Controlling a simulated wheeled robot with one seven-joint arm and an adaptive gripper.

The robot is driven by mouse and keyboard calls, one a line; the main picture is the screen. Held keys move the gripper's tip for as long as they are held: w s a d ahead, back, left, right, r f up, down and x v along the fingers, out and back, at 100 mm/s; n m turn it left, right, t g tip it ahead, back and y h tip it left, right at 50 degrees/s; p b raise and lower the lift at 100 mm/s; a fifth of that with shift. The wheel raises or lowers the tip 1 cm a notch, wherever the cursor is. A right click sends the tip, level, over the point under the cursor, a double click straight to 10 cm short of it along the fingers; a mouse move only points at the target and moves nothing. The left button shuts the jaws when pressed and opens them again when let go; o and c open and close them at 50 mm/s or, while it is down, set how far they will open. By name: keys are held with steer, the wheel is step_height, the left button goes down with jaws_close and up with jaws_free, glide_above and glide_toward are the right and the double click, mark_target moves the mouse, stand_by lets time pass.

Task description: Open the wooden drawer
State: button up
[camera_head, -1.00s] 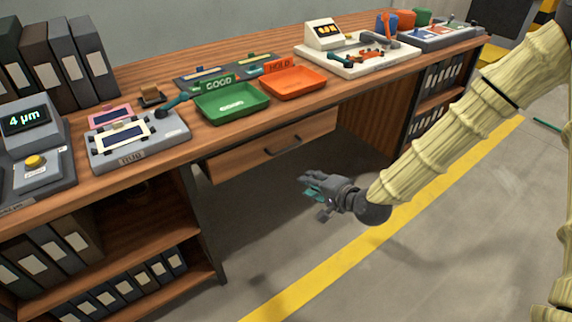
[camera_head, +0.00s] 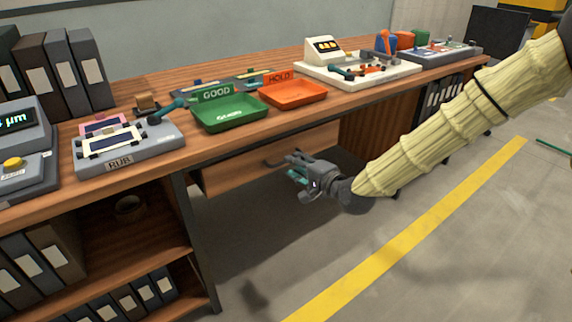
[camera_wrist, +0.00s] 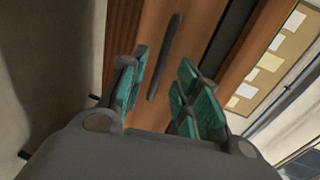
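The wooden drawer (camera_head: 235,172) sits under the desk top, and its front looks closed or nearly so. Its dark bar handle (camera_head: 274,163) is partly hidden behind my gripper in the head view. My gripper (camera_head: 294,168) is just in front of the handle. In the wrist view my gripper (camera_wrist: 163,98) is open, with teal pads on both sides and nothing between them. The handle (camera_wrist: 164,57) shows there as a dark bar on the drawer front (camera_wrist: 190,30), ahead of the gap between the fingers. I see no contact with it.
The desk top holds a green GOOD tray (camera_head: 230,113), an orange HOLD tray (camera_head: 293,93) and a RUB device (camera_head: 130,148). A shelf unit with binders (camera_head: 150,285) stands left of the drawer. The floor in front is clear, with a yellow line (camera_head: 420,230).

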steer(key=shift+b+x, duration=0.55)
steer(key=shift+x, duration=2.05)
jaws_close()
